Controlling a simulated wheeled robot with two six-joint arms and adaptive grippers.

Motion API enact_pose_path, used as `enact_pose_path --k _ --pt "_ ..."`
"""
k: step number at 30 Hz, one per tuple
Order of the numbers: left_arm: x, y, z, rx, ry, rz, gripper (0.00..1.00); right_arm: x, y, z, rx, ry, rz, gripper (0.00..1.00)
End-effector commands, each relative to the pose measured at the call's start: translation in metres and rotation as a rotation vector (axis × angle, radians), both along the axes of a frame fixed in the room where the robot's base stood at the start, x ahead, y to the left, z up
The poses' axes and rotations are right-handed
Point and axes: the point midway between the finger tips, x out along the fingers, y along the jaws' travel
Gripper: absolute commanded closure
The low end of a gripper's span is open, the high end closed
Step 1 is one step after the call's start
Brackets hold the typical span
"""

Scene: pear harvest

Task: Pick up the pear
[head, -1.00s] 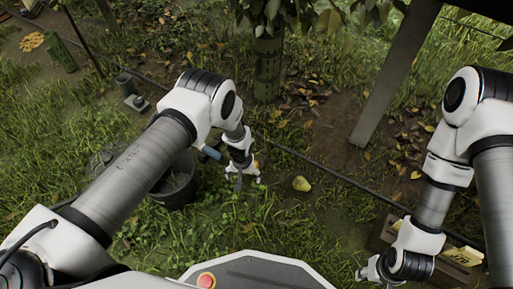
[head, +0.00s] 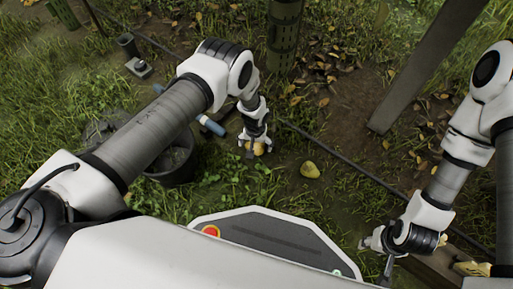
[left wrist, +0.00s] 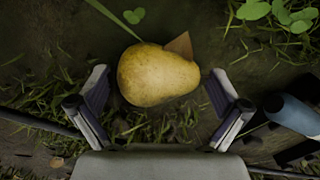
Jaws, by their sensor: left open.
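A yellow pear (left wrist: 158,75) lies on the ground between the two fingers of my left gripper (left wrist: 160,100) in the left wrist view. The fingers are open, with a gap on either side of the pear. In the head view my left gripper (head: 254,148) is low over the ground, with a yellow-orange patch of this pear (head: 259,149) showing at its fingers. A second, yellow-green pear (head: 310,170) lies on the soil to the right of it. My right gripper (head: 376,246) is at the lower right, away from both pears; its finger opening is unclear.
A dark bucket (head: 172,165) stands left of my left gripper, partly behind my arm. A blue-handled tool (head: 211,125) is near it and shows in the left wrist view (left wrist: 292,115). A thin dark hose (head: 345,177) crosses the ground. A wooden crate (head: 436,270) is at lower right.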

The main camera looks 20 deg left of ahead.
Motion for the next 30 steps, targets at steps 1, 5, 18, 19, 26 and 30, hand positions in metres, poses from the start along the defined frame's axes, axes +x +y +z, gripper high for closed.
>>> enact_pose_path --k 1,5,18,19,26,30 --pt "0.0 0.0 0.001 0.0 0.0 0.0 0.0 0.0 0.0 0.001 0.0 0.0 0.0 0.6" --pt "0.0 0.0 0.001 0.0 0.0 0.0 0.43 0.0 0.0 0.001 0.0 0.0 0.0 0.6" --pt "0.0 0.0 0.011 0.0 0.0 0.001 0.63 0.0 0.0 0.008 0.0 0.001 0.001 0.6" --pt "0.0 0.0 0.016 0.0 0.0 0.001 0.63 -0.001 0.0 0.011 0.0 0.002 0.001 0.6" --pt "0.001 0.0 0.075 0.0 0.0 0.001 0.63 -0.002 0.001 0.046 0.001 0.005 0.007 0.6" --pt "0.003 0.0 0.101 0.001 -0.001 0.001 0.63 -0.002 0.001 0.058 0.001 0.005 0.008 0.6"
